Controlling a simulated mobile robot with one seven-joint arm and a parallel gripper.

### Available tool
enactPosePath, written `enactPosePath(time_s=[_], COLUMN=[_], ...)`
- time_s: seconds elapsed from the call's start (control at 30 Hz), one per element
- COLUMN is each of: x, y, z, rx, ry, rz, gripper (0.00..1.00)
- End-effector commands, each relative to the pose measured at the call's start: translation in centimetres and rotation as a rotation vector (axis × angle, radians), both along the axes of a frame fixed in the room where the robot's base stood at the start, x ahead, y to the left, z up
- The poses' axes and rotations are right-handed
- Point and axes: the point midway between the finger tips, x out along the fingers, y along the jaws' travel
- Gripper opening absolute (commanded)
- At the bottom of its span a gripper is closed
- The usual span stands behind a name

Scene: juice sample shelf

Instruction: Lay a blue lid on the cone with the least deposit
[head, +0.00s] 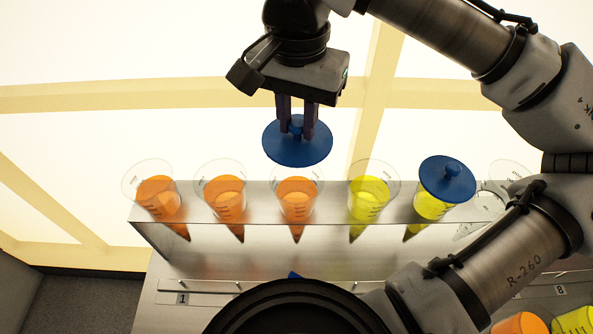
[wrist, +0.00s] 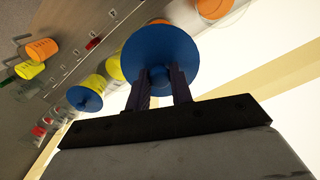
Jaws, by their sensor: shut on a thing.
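My gripper (head: 297,128) is shut on the knob of a blue lid (head: 283,155), held level above and behind the cone row. The lid also shows in the wrist view (wrist: 160,42). Below, a rack holds three orange cones, at left (head: 158,198), second (head: 228,202) and third (head: 297,200), then a yellow cone (head: 369,200). A second yellow cone (head: 432,208) wears a blue lid (head: 447,180). A clear, seemingly empty cone (head: 478,212) is partly behind my arm. The narrow tips show dark below the rack; I cannot compare deposits reliably.
The metal rack (head: 335,236) runs across the middle. A lower ledge carries number labels (head: 182,298). An orange container (head: 522,323) and a yellow one (head: 575,320) stand at bottom right. A blue piece (head: 294,274) peeks out at lower middle. Space behind the rack looks clear.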

Motion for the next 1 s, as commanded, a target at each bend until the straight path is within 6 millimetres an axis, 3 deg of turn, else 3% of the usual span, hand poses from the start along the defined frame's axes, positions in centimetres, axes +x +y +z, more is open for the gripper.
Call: enactPosePath(time_s=[0.03,0.2,0.57,0.83,1.0], x=[0.0,0.0,0.0,0.0,0.0], y=[0.0,0.0,0.0,0.0,0.0], z=[-1.9,-4.4,-6.2,-9.6,-9.7], rx=[-0.001,0.000,0.000,0.000,0.000], ry=[0.000,0.000,0.001,0.001,0.001], rz=[-0.001,-0.001,0.000,0.000,0.000], gripper=[0.00,0.00,0.00,0.00,0.00])
